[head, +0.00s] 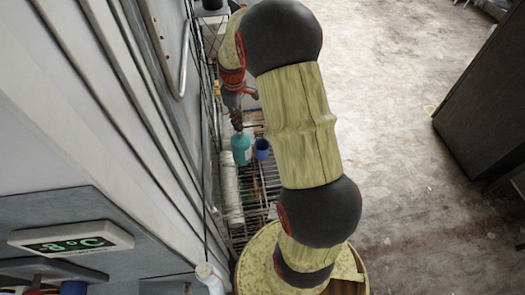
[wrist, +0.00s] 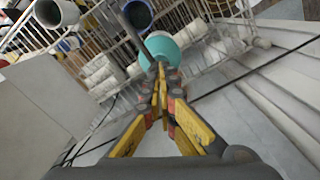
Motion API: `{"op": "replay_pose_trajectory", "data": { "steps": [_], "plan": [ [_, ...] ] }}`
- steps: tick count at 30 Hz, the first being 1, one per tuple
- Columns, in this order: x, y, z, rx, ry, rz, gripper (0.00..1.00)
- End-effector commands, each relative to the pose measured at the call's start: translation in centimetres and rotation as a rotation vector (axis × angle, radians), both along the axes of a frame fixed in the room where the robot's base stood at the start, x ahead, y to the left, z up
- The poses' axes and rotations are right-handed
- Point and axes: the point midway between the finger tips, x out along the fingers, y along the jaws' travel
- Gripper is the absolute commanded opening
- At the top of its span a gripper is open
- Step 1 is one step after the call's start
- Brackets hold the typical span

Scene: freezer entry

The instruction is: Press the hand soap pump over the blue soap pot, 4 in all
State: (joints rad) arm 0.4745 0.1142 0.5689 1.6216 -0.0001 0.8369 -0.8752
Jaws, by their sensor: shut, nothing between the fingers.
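The hand soap bottle (head: 241,149) is teal and stands on a wire rack in the head view. The blue soap pot (head: 262,149) stands close to its right, open at the top. My gripper (head: 237,120) is at the top of the bottle, its fingers together with nothing between them. In the wrist view the closed fingertips (wrist: 160,72) lie in front of the teal bottle (wrist: 174,48) and hide part of it. The pump head is hidden or too small to make out, so I cannot tell whether the fingers touch it. A dark-blue round vessel (wrist: 138,14) shows beside the bottle there.
The wire rack (head: 268,185) stands against a pale panelled wall (head: 120,120) on the left. White rolls (head: 230,185) lie on it beside the bottle. A round wooden top (head: 252,265) is nearer. Open floor (head: 400,130) is to the right, with a dark cabinet (head: 490,105) beyond.

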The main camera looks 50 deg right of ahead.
Motion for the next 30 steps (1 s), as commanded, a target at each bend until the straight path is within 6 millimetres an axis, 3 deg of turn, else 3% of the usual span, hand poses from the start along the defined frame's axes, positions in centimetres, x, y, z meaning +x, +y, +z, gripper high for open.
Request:
{"op": "replay_pose_trajectory", "data": {
  "steps": [21,30],
  "plan": [
    [-0.1,0.0,-2.5,0.001,0.001,0.0,0.0],
    [-0.1,0.0,-2.2,0.001,0.003,0.0,0.0]
  ]
}}
